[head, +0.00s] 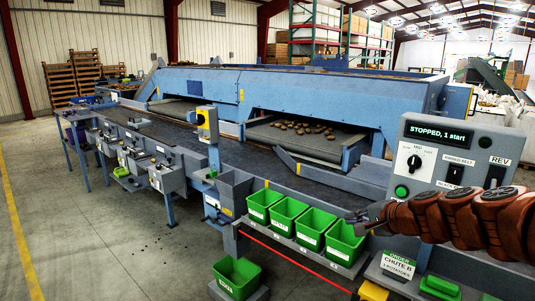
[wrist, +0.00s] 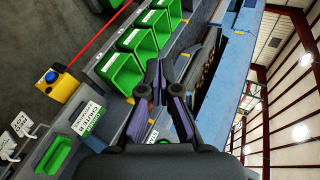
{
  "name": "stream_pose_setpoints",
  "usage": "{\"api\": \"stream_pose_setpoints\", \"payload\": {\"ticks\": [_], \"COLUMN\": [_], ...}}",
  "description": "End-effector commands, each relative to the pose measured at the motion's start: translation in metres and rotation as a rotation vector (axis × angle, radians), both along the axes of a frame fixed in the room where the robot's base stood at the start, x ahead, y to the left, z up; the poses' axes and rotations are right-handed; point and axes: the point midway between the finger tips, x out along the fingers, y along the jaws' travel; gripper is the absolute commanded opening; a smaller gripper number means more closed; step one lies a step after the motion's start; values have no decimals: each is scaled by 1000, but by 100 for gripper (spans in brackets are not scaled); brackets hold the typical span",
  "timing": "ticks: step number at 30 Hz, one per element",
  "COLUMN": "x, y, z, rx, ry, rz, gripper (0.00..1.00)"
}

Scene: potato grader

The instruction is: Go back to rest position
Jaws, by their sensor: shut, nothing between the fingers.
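My gripper (head: 360,221) is at the lower right of the head view, at the end of my orange-brown arm. It hangs in front of the control panel (head: 467,150), above the row of green bins. In the wrist view my gripper (wrist: 154,70) has its dark fingers brought together, with nothing seen between them. Part of the panel is hidden behind my arm. Its display (head: 438,132) reads "STOPPED, 1 start".
Several green bins (head: 290,215) stand along the grader's front edge; another green bin (head: 237,277) sits low by the floor. A "CHUTE B" sign (head: 398,264) is below my arm. Potatoes (head: 303,128) lie on the blue grader's belt (head: 285,143). Open floor (head: 110,245) lies to the left.

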Motion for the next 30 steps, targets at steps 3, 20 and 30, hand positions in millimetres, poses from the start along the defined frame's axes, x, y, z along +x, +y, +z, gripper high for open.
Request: {"api": "stream_pose_setpoints", "payload": {"ticks": [3,20,30], "x": [-47,-338,-402], "y": [58,81,40], "z": [-9,-106,-115], "rx": [-118,-735,-857], "ry": [40,510,682], "rz": [208,954,1041], "gripper": [0,0,0]}}
